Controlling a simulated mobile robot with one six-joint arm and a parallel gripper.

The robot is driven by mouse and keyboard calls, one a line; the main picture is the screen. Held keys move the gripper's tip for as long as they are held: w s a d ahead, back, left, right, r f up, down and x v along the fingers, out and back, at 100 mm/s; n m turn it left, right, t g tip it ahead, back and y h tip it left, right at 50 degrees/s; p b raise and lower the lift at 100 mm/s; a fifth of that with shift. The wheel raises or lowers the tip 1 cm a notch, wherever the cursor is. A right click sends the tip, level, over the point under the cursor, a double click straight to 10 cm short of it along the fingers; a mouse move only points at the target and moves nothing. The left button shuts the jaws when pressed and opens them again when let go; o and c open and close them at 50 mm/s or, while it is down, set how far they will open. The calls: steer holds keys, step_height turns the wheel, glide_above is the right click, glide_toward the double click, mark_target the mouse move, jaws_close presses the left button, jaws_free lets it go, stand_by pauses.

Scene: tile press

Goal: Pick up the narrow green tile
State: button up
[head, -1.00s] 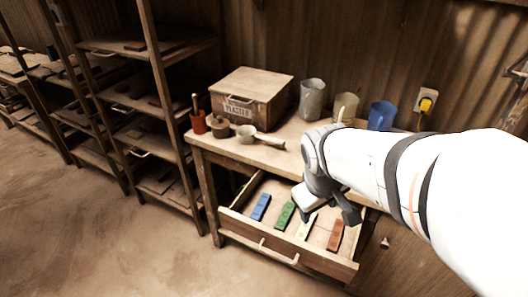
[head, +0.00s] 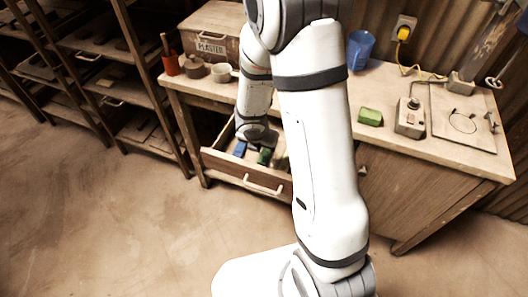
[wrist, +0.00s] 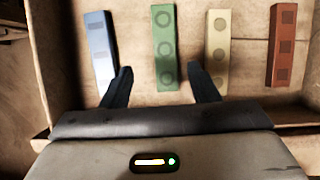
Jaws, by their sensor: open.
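The narrow green tile (wrist: 165,48) lies in the open drawer (head: 218,160), with round marks on its face. In the wrist view it stands between the blue tile (wrist: 100,48) and the cream tile (wrist: 217,48). My gripper (wrist: 161,78) is open and empty, with one dark finger on each side of the green tile's near end. I cannot tell how high the fingers are above it. In the head view my arm hides much of the drawer, and only part of the green tile (head: 264,156) shows.
A red-brown tile (wrist: 285,45) lies at the right in the drawer. The drawer's front wall runs under my gripper. On the bench stand a wooden box (head: 212,32), a blue cup (head: 360,48), a green block (head: 370,116) and a small switch box (head: 410,118).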

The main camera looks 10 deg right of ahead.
mark_target(267, 150)
steer(key=x, duration=0.2)
steer(key=b+x, duration=0.2)
steer(key=x, duration=0.1)
steer(key=shift+d+f, duration=0.25)
steer(key=shift+d, duration=0.15)
steer(key=c, duration=1.1)
steer(key=shift+r, duration=0.1)
